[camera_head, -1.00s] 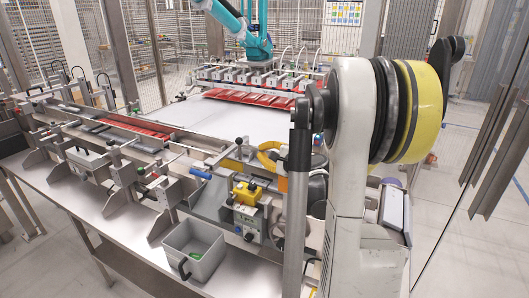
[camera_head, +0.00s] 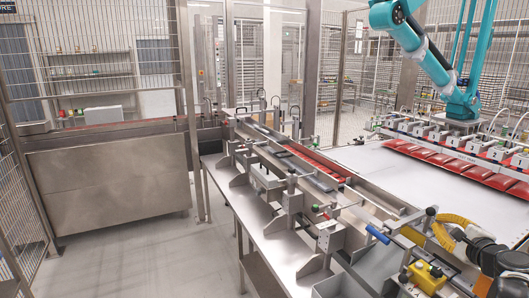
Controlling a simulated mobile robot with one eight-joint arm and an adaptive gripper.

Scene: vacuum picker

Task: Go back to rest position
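My gripper cannot be made out in the head view now. A yellow and dark grey part shows at the bottom right edge, cut off by the frame; I cannot tell whether it belongs to my arm. The long metal workbench (camera_head: 262,212) with rails, clamps and small levers runs from the centre back toward the lower right.
A yellow-topped box (camera_head: 427,277) and a grey bin (camera_head: 345,287) are at the bench's near end. The grey floor (camera_head: 150,265) is clear in front of the cabinet.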

